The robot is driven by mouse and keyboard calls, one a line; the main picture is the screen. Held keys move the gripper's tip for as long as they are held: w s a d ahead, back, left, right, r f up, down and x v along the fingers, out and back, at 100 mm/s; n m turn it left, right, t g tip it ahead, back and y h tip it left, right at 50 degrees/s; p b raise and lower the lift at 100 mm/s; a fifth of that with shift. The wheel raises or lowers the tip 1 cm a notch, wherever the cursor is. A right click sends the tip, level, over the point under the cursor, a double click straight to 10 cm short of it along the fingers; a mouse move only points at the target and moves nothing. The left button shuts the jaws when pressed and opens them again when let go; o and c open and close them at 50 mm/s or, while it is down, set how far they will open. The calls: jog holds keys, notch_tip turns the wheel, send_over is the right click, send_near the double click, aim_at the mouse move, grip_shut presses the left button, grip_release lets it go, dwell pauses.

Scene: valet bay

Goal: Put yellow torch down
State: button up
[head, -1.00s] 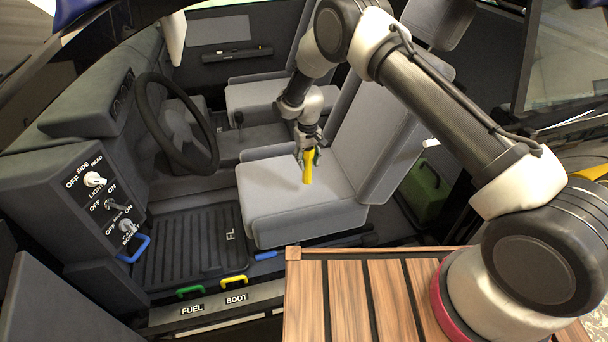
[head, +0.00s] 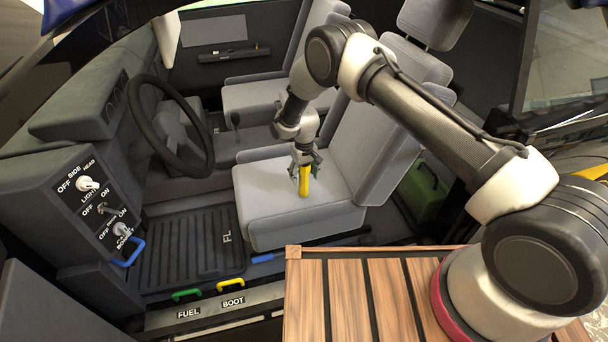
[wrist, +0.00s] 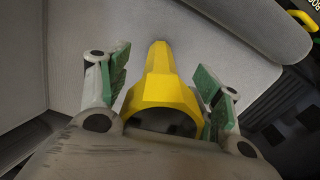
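The yellow torch (head: 304,185) stands roughly upright on the grey front seat cushion (head: 270,205) in the head view. Its lower end appears to touch the cushion. My gripper (head: 305,172) is directly above and around its upper part, with a finger on each side. In the wrist view the torch (wrist: 162,88) lies between the green finger pads of my gripper (wrist: 166,82), with gaps visible on both sides, so the gripper looks open. The contact between torch and seat is not clear in the wrist view.
The seat backrest (head: 375,150) rises right of the gripper. The steering wheel (head: 165,125) and switch panel (head: 95,210) are to the left. A slatted wooden surface (head: 340,295) is in front, and a green box (head: 424,190) stands behind the seat. Bare cushion surrounds the torch.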

notch_tip(320, 180, up, 7)
jog(key=shift+r, duration=0.35)
dwell(0.4)
dwell(0.3)
